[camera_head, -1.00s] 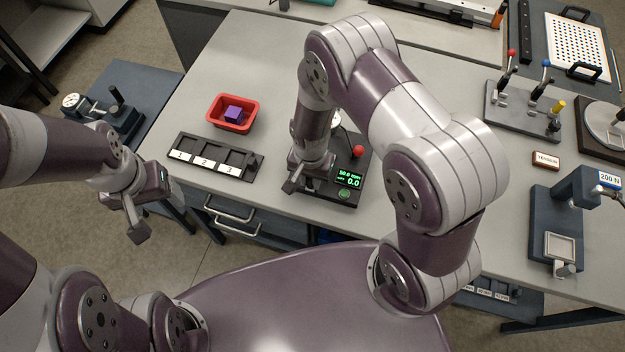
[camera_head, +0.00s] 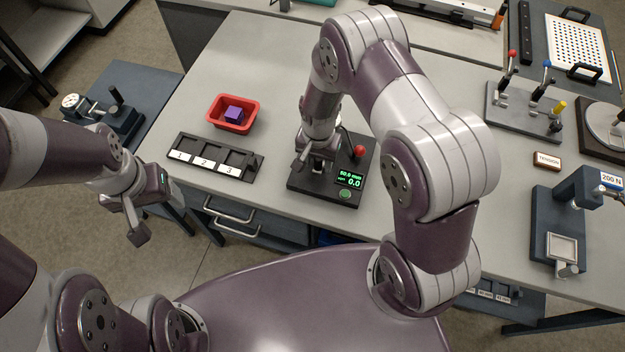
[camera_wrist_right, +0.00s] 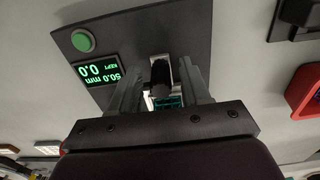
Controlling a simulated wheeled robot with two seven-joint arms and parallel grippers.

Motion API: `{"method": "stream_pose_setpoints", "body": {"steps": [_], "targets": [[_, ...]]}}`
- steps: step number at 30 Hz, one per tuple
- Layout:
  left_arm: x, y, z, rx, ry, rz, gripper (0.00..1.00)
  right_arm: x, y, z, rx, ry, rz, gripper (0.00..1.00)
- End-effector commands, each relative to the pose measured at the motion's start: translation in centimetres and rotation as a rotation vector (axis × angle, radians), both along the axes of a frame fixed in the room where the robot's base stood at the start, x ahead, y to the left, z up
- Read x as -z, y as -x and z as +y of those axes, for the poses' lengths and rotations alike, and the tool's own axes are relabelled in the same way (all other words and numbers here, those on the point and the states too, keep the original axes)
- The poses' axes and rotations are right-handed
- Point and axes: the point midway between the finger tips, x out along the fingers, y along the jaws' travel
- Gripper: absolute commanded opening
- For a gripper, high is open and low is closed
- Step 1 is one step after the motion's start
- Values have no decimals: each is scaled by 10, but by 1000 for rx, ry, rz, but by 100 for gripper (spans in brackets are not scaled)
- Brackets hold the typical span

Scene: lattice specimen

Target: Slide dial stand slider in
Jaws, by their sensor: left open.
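A dial stand (camera_head: 122,123) with a round white dial (camera_head: 70,101) and a black upright knob (camera_head: 115,95) stands on the blue-grey side table at the left. My left gripper (camera_head: 150,214) is open and empty, below and to the right of that stand, in front of the bench. My right gripper (camera_head: 314,160) is over a dark device (camera_head: 325,190) with a green display on the bench. In the right wrist view its fingers (camera_wrist_right: 162,88) are apart, either side of a black post (camera_wrist_right: 160,73), with gaps showing.
A red tray (camera_head: 212,111) with a purple block (camera_head: 234,113) and a numbered black rack (camera_head: 208,164) lie left of the device. A red ball knob (camera_head: 358,151) stands close to my right gripper. A lever panel (camera_head: 520,108) and a 200 N fixture (camera_head: 560,215) are at the right.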

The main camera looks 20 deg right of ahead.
Motion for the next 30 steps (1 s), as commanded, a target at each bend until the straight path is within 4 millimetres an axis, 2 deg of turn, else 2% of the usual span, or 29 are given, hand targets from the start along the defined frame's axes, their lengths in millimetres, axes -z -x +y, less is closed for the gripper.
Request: {"method": "stream_pose_setpoints", "body": {"steps": [8, 18, 30], "targets": [[-5, 0, 0, 0, 0, 0, 72, -7, -4, 0, 2, -1, -11, 47], [-48, 0, 0, 0, 0, 0, 72, -58, -4, 0, 2, -1, -9, 47], [-45, 0, 0, 0, 0, 0, 72, -56, -2, 0, 1, -1, -4, 47]]}}
